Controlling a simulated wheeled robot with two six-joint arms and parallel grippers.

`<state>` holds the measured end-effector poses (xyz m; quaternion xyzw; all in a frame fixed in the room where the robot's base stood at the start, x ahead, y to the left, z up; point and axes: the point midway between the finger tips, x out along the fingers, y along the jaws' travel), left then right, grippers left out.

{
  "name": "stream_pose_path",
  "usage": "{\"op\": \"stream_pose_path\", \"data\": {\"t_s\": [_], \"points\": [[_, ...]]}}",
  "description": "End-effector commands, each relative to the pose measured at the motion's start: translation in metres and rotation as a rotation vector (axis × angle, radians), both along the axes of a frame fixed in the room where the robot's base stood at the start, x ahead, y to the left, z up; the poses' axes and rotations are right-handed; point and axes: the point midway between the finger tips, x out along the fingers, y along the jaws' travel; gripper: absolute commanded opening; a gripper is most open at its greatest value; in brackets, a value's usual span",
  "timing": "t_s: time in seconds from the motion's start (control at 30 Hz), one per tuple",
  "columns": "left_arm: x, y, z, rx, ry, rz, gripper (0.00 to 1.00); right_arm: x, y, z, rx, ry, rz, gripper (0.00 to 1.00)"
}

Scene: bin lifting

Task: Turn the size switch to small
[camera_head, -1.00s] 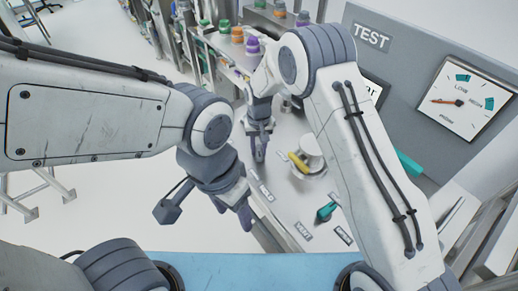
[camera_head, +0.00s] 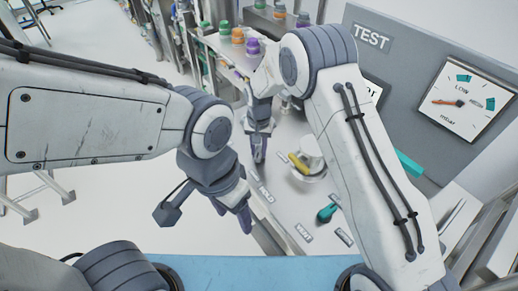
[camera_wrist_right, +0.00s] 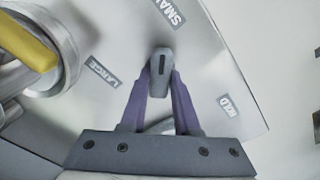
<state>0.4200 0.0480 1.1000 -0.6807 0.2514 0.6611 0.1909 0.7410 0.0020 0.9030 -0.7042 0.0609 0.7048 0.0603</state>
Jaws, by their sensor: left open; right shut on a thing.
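The size switch (camera_wrist_right: 162,65) is a grey knob with a dark slot mark, on a pale panel in the right wrist view. Its rounded end points up the picture, roughly towards the SMALL label (camera_wrist_right: 167,12). The LARGE label (camera_wrist_right: 103,74) is at left and a label that seems to read MED (camera_wrist_right: 228,105) at right. My right gripper (camera_wrist_right: 161,85) is shut on the switch, a purple finger on each side. In the head view the right gripper (camera_head: 259,150) is down at the panel and hides the switch. My left gripper (camera_head: 240,215) is open and empty, lower and nearer.
A yellow-handled valve (camera_head: 300,163) sits right of my right gripper. A teal switch (camera_head: 327,212) is nearer on the same panel. A pressure gauge (camera_head: 462,102) is on the grey TEST wall. Coloured-capped items (camera_head: 238,36) stand on a rack behind.

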Motion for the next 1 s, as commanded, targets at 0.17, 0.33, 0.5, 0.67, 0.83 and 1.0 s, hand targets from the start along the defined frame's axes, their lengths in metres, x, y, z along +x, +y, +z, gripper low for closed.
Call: {"op": "stream_pose_path", "data": {"t_s": [0.17, 0.33, 0.5, 0.67, 0.83, 1.0], "points": [[0.0, 0.0, 0.0, 0.0, 0.0, 0.0, 0.62, 0.002, 0.0, 0.002, 0.002, -0.005, -0.003, 0.6], [0.0, 0.0, 0.0, 0.0, 0.0, 0.0, 0.62, 0.001, 0.0, 0.001, 0.001, -0.003, -0.001, 0.6], [0.0, 0.0, -0.001, 0.0, 0.0, 0.0, 0.62, 0.001, 0.001, 0.003, 0.001, -0.003, -0.001, 0.6], [0.0, 0.0, -0.007, 0.0, 0.0, 0.0, 0.62, 0.002, 0.001, 0.024, 0.003, -0.008, -0.001, 0.6], [0.0, 0.0, -0.014, 0.0, 0.0, 0.0, 0.62, 0.002, 0.001, 0.059, 0.004, -0.008, -0.001, 0.6], [0.0, 0.0, -0.018, 0.0, 0.0, 0.0, 0.62, 0.002, 0.0, 0.088, 0.003, -0.007, -0.002, 0.6]]}}
